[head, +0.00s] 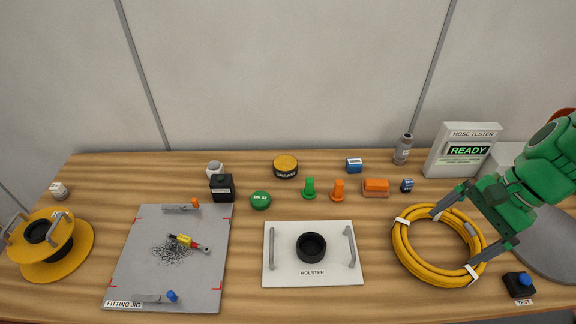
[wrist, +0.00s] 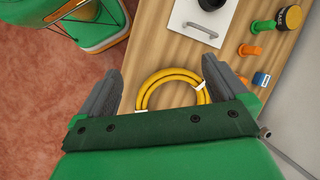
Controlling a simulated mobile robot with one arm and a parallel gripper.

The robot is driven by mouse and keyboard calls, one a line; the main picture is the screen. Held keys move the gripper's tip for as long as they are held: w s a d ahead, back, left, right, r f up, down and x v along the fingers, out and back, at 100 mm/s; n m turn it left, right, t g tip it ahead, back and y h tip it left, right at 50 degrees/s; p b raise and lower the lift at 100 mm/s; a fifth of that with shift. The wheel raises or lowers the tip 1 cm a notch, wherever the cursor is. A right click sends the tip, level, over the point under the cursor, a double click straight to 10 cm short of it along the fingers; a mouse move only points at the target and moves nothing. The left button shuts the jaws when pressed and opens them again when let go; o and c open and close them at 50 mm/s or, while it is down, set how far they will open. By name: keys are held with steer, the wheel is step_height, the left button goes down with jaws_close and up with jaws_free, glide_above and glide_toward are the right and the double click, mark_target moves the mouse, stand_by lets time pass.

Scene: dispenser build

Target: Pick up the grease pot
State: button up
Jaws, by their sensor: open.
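The grease pot (head: 286,167) is a short round tin with a yellow lid and a dark label reading GREASE. It stands upright at the back middle of the bench in the head view. My gripper (head: 477,222) is open and empty, above the coiled yellow hose at the right, well apart from the pot. In the wrist view its two grey fingers (wrist: 160,85) are spread wide with the hose between and below them.
The holster plate (head: 313,280) lies in front, the yellow hose (head: 408,258) to the right. The hose tester (head: 463,150) stands behind my gripper.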

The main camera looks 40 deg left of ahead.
steer(key=w+a+f+m+g+y, duration=0.1)
steer(key=w+a+f+m+y, duration=0.15)
steer(key=w+a, duration=0.8)
steer(key=m+g+y, duration=0.4)
steer(key=m, duration=0.1)
glide_toward(289, 163)
steer(key=shift+s+a+f+n, duration=0.25)
steer(key=shift+s+a+f, duration=0.3)
steer(key=shift+a+f, duration=0.35)
steer(key=shift+s+a+f+g, duration=0.15)
steer(key=shift+a+f+g, duration=0.15)
steer(key=shift+x, duration=1.15)
steer(key=shift+r+x, duration=0.15)
steer(key=shift+x, duration=1.2)
steer(key=shift+r+x, duration=0.2)
steer(key=shift+x, duration=1.15)
steer(key=shift+s, duration=0.15)
steer(key=shift+c, duration=0.5)
